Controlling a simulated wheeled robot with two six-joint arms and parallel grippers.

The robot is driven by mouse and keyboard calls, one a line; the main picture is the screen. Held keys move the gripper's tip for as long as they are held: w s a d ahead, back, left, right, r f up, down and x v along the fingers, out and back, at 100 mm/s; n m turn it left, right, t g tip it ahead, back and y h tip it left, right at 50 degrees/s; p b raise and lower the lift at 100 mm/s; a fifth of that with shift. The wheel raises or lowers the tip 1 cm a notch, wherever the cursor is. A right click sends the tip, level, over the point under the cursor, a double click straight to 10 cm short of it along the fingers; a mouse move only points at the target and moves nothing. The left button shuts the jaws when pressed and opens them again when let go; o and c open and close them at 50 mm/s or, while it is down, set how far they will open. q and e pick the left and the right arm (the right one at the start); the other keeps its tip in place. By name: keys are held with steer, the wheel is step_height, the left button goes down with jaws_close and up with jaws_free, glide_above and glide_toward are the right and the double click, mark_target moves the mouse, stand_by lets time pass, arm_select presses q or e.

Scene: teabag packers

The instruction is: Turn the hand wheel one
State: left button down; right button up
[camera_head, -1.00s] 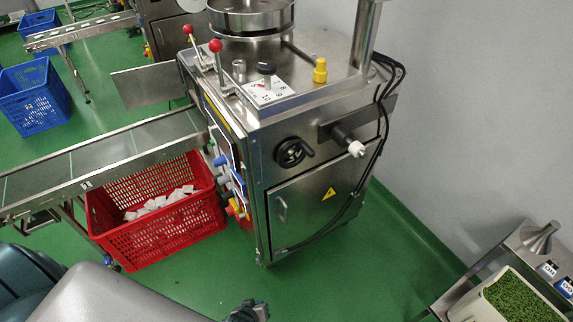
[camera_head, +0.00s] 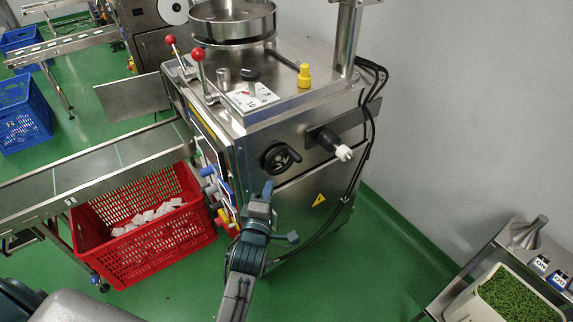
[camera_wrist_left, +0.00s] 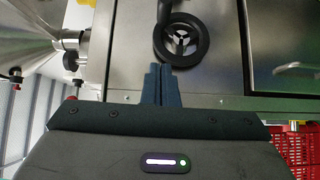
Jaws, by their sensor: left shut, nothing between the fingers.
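The black hand wheel (camera_head: 281,158) is on the front face of the steel machine, with a small handle at its rim. In the left wrist view the hand wheel (camera_wrist_left: 181,40) is just beyond the fingertips. My left gripper (camera_head: 266,187) is below the wheel in the head view, its fingers pointing up towards it. In the left wrist view the fingers of my left gripper (camera_wrist_left: 160,68) are together with nothing between them. A gap to the wheel cannot be judged surely, but the gripper does not hold it. My right gripper is not in view.
A white-tipped black shaft (camera_head: 343,153) sticks out right of the wheel. Red-knobbed levers (camera_head: 198,55) stand on the machine top. A red crate (camera_head: 150,255) with white teabags sits under the conveyor (camera_head: 100,166). Cables hang down the machine's right side.

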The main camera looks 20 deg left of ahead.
arm_select(q)
steer(key=p, duration=0.1)
glide_toward(289, 154)
steer(key=w+a, duration=0.2)
steer(key=a, duration=0.1)
steer(key=w+d, duration=0.2)
steer(key=w, duration=0.1)
steer(key=shift+w+d+f+p, duration=0.1)
steer(key=shift+w+f+p, duration=0.1)
steer(key=shift+p, duration=0.2)
steer(key=shift+w+d, duration=0.1)
